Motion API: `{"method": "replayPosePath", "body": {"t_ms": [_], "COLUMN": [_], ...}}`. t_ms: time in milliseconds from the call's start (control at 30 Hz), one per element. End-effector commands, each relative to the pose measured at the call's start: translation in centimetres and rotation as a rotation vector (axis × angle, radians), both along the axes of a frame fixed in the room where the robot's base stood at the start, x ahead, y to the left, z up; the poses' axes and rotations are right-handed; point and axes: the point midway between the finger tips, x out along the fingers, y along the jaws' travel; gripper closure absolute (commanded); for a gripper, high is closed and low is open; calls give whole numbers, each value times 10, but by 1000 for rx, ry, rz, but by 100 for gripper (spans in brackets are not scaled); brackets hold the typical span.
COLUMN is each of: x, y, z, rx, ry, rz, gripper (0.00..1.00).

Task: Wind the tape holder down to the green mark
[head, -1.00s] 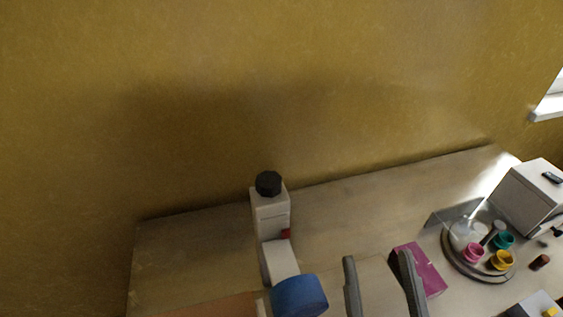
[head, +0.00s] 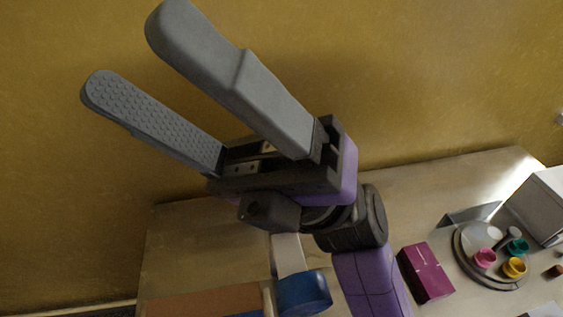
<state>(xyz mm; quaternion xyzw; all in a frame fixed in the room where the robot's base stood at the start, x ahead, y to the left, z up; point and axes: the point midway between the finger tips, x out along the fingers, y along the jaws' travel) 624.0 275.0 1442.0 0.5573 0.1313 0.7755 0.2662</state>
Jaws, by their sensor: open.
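My gripper (head: 134,58) is open and empty, raised close to the camera. Its two grey fingers point to the upper left, against the yellow wall. A white upright stand, probably the tape holder's, is behind my gripper. Only a pale lower part of it (head: 289,255) shows, and its black top knob and red side part are hidden. A blue round thing (head: 303,292), perhaps a roll of tape, is in front of this pale part. I cannot make out a green mark.
A magenta box (head: 427,272) lies right of my arm. A brown slab (head: 205,300) lies at the lower left. The table's back left (head: 185,240) is bare.

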Motion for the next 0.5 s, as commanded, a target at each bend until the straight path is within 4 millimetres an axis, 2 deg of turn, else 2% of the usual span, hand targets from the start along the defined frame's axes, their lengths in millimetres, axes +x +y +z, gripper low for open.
{"method": "replayPosePath", "body": {"t_ms": [33,133,267,367,500], "x": [-10,-28,-42,-44,-32], "y": [16,44,73,88,96], "z": [2,-6,-31,-56,-96], "rx": [-55,-164,-317,-444,-637], "ry": [-106,-309,-572,-770,-1038], "rz": [5,16,37,56,95], "gripper": [39,39,39,39,39]}}
